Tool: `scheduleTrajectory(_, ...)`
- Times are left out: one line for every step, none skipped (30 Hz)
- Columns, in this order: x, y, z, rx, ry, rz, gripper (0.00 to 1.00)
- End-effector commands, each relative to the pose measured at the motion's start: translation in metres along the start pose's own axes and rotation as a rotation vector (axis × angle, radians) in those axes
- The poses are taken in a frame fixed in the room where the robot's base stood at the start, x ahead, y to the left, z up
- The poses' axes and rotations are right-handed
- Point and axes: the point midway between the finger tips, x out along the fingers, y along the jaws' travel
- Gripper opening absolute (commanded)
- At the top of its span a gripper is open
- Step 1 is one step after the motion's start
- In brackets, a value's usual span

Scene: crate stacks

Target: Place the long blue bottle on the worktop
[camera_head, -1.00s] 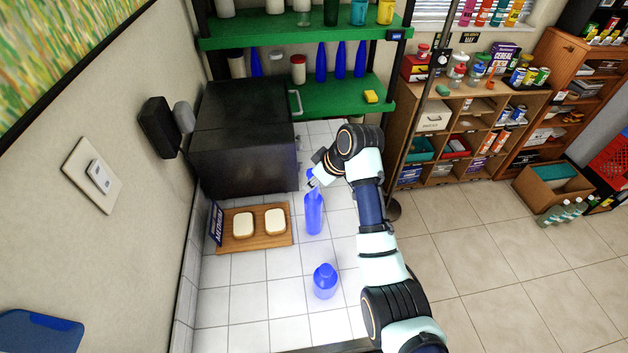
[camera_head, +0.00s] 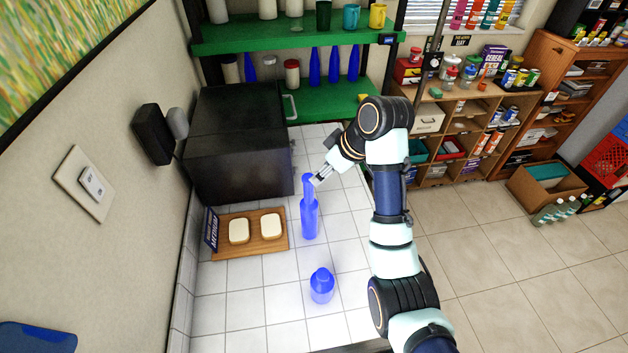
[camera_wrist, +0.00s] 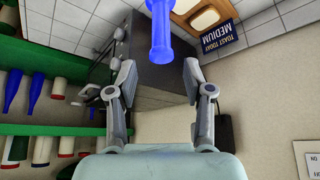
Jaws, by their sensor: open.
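The long blue bottle (camera_head: 310,212) stands upright on the white tiled worktop (camera_head: 250,318), right of the toast board. My gripper (camera_head: 316,180) is at its neck in the head view, on the right side of it. In the wrist view the bottle's neck (camera_wrist: 161,40) comes in from the top edge, beyond the fingertips. My gripper (camera_wrist: 160,78) is open there, with nothing between its fingers. A shorter, wider blue bottle (camera_head: 322,286) stands nearer on the worktop.
A wooden board (camera_head: 270,247) with two bread slices lies left of the long bottle. A black toaster oven (camera_head: 240,145) stands behind it. Green shelves (camera_head: 330,100) with several blue bottles are at the back. The worktop's front is clear.

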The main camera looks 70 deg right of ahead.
Motion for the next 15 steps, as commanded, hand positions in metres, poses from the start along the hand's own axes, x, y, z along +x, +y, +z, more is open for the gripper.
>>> scheduleTrajectory(-0.015, -0.001, -0.004, 0.003, -0.005, -0.004, 0.51)
scheduleTrajectory(-0.018, -0.001, -0.004, 0.004, -0.005, -0.004, 0.51)
scheduleTrajectory(-0.021, 0.0, -0.004, 0.003, -0.005, -0.004, 0.51)
scheduleTrajectory(-0.022, 0.0, -0.003, 0.003, -0.005, -0.004, 0.51)
scheduleTrajectory(-0.024, 0.0, -0.003, 0.003, -0.005, -0.004, 0.51)
scheduleTrajectory(-0.025, 0.0, -0.002, 0.003, -0.005, -0.004, 0.51)
scheduleTrajectory(-0.026, 0.0, -0.002, 0.003, -0.004, -0.004, 0.51)
scheduleTrajectory(-0.026, -0.001, -0.001, 0.002, -0.004, -0.004, 0.51)
scheduleTrajectory(-0.026, -0.001, -0.001, 0.002, -0.004, -0.004, 0.51)
scheduleTrajectory(-0.026, -0.001, 0.0, 0.002, -0.004, -0.004, 0.51)
scheduleTrajectory(-0.025, -0.001, 0.0, 0.002, -0.004, -0.004, 0.51)
scheduleTrajectory(-0.025, -0.001, 0.0, 0.002, -0.004, -0.004, 0.51)
scheduleTrajectory(-0.025, -0.001, 0.0, 0.002, -0.004, -0.004, 0.51)
scheduleTrajectory(-0.024, -0.001, 0.0, 0.002, -0.004, -0.004, 0.51)
scheduleTrajectory(-0.024, -0.001, 0.0, 0.002, -0.004, -0.004, 0.51)
